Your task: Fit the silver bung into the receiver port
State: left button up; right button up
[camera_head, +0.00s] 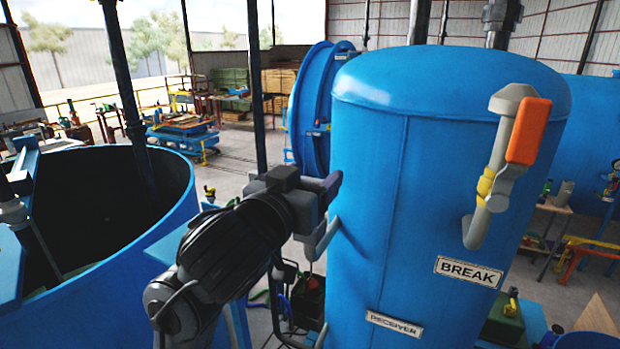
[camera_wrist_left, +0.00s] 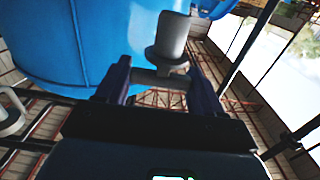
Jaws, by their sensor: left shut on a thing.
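The blue receiver (camera_head: 400,230), labelled RECEIVER, stands upright in the centre-right. My left gripper (camera_head: 329,192) is close by its left side, with a dark purple finger showing. In the left wrist view the two fingers are shut on the grey silver bung (camera_wrist_left: 170,45), whose thicker body shows beyond the fingertips beside the blue tank wall. A grey bent pipe (camera_head: 325,242) shows just below the gripper at the receiver's left side, seemingly the port. Its mouth is hidden, and I cannot tell whether the bung touches it. My right gripper is not in view.
A grey BREAK valve pipe with an orange handle (camera_head: 528,131) sticks out of the receiver's front. An open blue tank (camera_head: 180,205) stands at the left. A large round blue door (camera_head: 312,100) is behind. Open floor lies between them.

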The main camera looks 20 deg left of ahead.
pick_arm(q)
jog(key=shift+f+b, duration=1)
jog(key=shift+f, duration=0.3)
jog(key=shift+f+b, duration=0.65)
jog(key=shift+f, duration=0.15)
jog(key=o, duration=1.1)
jog(key=shift+o, duration=0.2)
jog(key=shift+s+r, duration=0.1)
jog(key=shift+s, duration=0.45)
jog(key=s, duration=0.9)
jog(key=shift+s+a+b, duration=0.35)
jog(key=shift+s+a, duration=0.05)
